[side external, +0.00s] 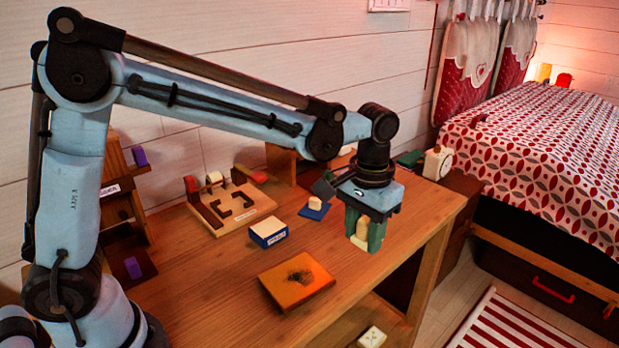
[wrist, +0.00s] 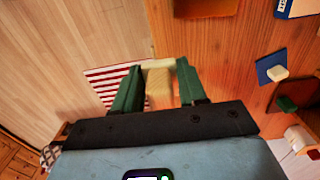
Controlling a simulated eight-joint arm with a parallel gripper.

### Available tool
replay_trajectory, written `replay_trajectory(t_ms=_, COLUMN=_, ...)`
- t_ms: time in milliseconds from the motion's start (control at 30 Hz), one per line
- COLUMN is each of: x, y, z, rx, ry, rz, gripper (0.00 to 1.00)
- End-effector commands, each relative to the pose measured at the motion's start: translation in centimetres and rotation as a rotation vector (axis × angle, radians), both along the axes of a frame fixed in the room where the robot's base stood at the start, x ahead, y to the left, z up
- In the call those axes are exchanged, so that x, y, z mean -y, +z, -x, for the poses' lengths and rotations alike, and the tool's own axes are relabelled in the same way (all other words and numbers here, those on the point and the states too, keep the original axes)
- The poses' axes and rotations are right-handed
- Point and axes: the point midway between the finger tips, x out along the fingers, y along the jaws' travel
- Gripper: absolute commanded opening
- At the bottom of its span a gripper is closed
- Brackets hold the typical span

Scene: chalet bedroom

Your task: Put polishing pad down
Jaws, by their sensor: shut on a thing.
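My gripper (side external: 364,246) has green fingers and points down over the right part of the wooden table. It is shut on a cream-coloured block (side external: 361,232), which I take to be the polishing pad. In the wrist view the pale block (wrist: 159,88) sits between the two green fingers (wrist: 156,96), in line with the table's edge. The fingers hide part of it. I cannot tell whether it touches the table. An orange board (side external: 297,281) with a dark, sooty patch lies flat on the table, left of and nearer than my gripper.
A blue square with a cream block (side external: 314,207), a blue-and-cream labelled box (side external: 268,233) and a wooden tool rack (side external: 232,205) stand left of my gripper. A white clock-like object (side external: 437,163) is at the back right. The table edge (side external: 440,235) is close on the right.

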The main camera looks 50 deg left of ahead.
Motion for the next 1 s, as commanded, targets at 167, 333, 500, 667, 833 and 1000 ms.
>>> replay_trajectory(t_ms=167, x=-3.0, y=-2.1, z=-2.1, rx=0.0, ry=0.008, rz=0.0, gripper=0.13)
replay_trajectory(t_ms=333, x=-5.8, y=-4.2, z=-4.1, rx=0.0, ry=0.006, rz=0.0, gripper=0.13)
replay_trajectory(t_ms=500, x=-8.0, y=-5.9, z=-5.7, rx=0.0, ry=0.004, rz=0.0, gripper=0.13)
replay_trajectory(t_ms=667, x=-8.9, y=-6.5, z=-6.2, rx=0.0, ry=0.001, rz=0.0, gripper=0.13)
replay_trajectory(t_ms=833, x=-8.9, y=-8.5, z=-6.3, rx=0.0, ry=0.0, rz=0.0, gripper=0.13)
replay_trajectory(t_ms=1000, x=-8.9, y=-10.4, z=-6.3, rx=0.0, ry=0.0, rz=0.0, gripper=0.13)
